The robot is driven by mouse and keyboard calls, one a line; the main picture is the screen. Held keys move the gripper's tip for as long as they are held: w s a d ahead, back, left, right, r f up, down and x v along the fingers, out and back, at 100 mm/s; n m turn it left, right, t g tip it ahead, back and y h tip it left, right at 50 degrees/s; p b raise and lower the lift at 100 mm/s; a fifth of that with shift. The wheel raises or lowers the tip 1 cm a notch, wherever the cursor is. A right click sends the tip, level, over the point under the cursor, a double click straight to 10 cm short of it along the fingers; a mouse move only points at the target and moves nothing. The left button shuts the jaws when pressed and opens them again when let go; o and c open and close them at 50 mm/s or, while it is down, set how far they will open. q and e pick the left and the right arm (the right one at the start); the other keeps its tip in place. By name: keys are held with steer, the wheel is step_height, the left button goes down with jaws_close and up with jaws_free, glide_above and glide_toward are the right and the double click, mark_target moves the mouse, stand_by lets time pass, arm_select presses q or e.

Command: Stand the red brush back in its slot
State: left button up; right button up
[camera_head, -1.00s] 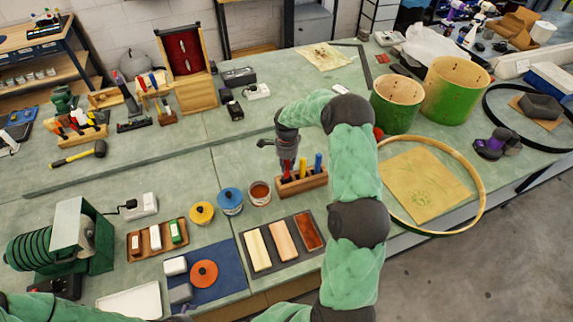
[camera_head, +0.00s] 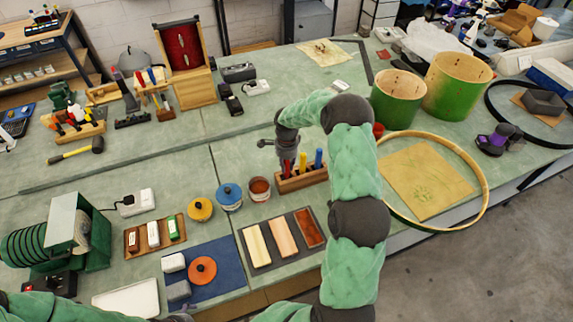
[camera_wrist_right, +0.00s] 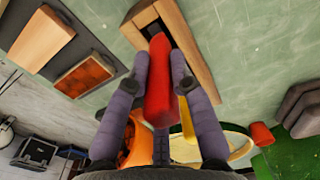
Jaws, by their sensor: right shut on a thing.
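The red brush (camera_wrist_right: 160,90) is held between the fingers of my right gripper (camera_wrist_right: 160,75), which is shut on it. In the head view my right gripper (camera_head: 286,153) is above the left end of the wooden rack (camera_head: 303,180), with the red brush (camera_head: 287,168) pointing down. In the wrist view the brush's far end overlaps the dark slot of the rack (camera_wrist_right: 203,60); I cannot tell whether it is inside. A yellow and a blue handle (camera_head: 318,158) stand in the rack. My left arm shows at the lower left; its gripper is barely visible at the bottom edge.
Left of the rack stand an open jar (camera_head: 259,191), a blue-lidded pot (camera_head: 229,195) and a yellow-lidded pot (camera_head: 200,209). A tray (camera_head: 250,266) with wooden blocks lies in front. A wooden hoop (camera_head: 486,190) lies to the right. The bench behind the rack is clear.

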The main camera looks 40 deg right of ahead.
steer(key=shift+f, duration=0.35)
steer(key=o, duration=0.9)
steer(key=shift+o, duration=0.2)
